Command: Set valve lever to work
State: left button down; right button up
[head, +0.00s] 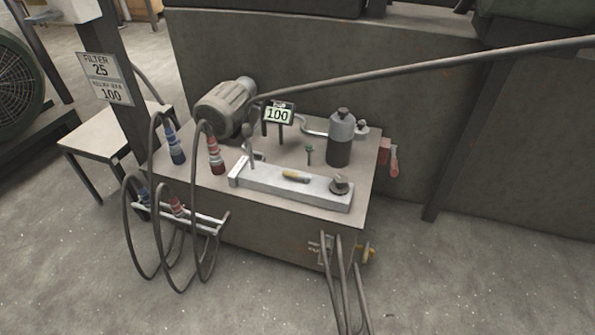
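A metal unit (190,194) stands on the floor with a pale valve block (262,186) lying along its top. An upright lever with a round knob (248,131) stands at the block's left end. A short yellow piece (295,177) lies on top of the block, and a dark knob (339,185) sits at its right end. A red handle (393,160) hangs at the unit's right side, and a yellow handle (367,251) is low on the front right. I cannot tell which of these is the valve lever, nor read any work marking. Neither gripper is in view.
A motor (227,106), a display reading 100 (278,115) and a grey bottle-shaped canister (340,140) stand on the unit. Looped hoses (129,235) hang at the front left; more hoses (340,282) drop at the front right. Floor is clear at right.

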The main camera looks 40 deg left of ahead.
aim_at(247, 131)
jog(key=u, duration=1.45)
